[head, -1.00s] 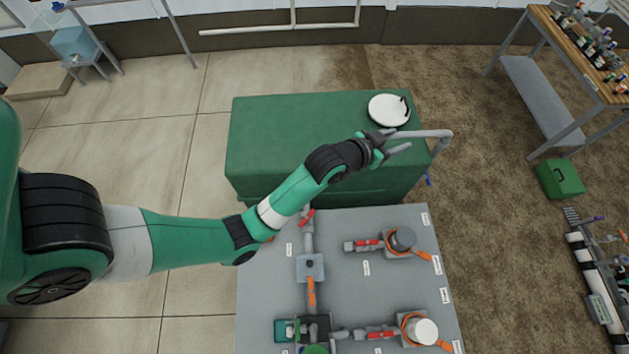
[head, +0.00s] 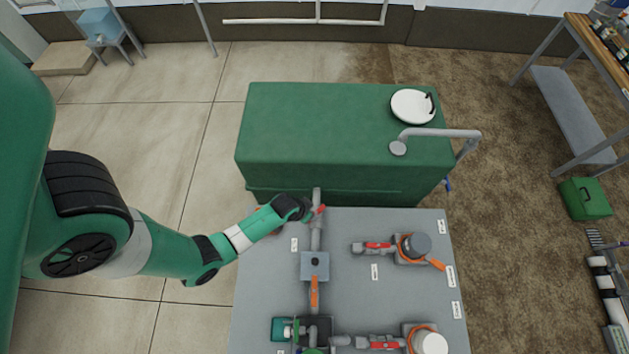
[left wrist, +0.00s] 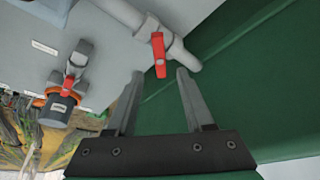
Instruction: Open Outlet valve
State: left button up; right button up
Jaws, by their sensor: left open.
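A valve with a red lever handle (head: 319,210) sits on the upright grey pipe beside the green tank. In the left wrist view the red handle (left wrist: 158,54) hangs just beyond and between my open fingertips, apart from them. My left gripper (left wrist: 161,76) is open and empty. In the head view the left gripper (head: 300,208) is just left of this handle, its fingers mostly hidden by the wrist. The small labels on the panel are too small to read, so I cannot tell which valve is named Outlet. My right gripper is not in view.
The green tank (head: 310,130) has a white lid (head: 412,106) and a grey pipe (head: 440,132) on top. The grey panel (head: 265,300) carries other red-handled valves (head: 378,246), an orange handle (head: 314,292) and several pipes. Open floor lies left of the panel.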

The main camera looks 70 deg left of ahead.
aim_at(316, 213)
pick_arm(q)
jog(key=b+x, duration=0.3)
jog(key=x, duration=0.3)
jog(key=shift+w+b, duration=0.1)
jog(key=shift+b, duration=0.25)
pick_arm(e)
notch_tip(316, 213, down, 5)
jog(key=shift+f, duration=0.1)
pick_arm(q)
jog(key=shift+c, duration=0.3)
grip_shut()
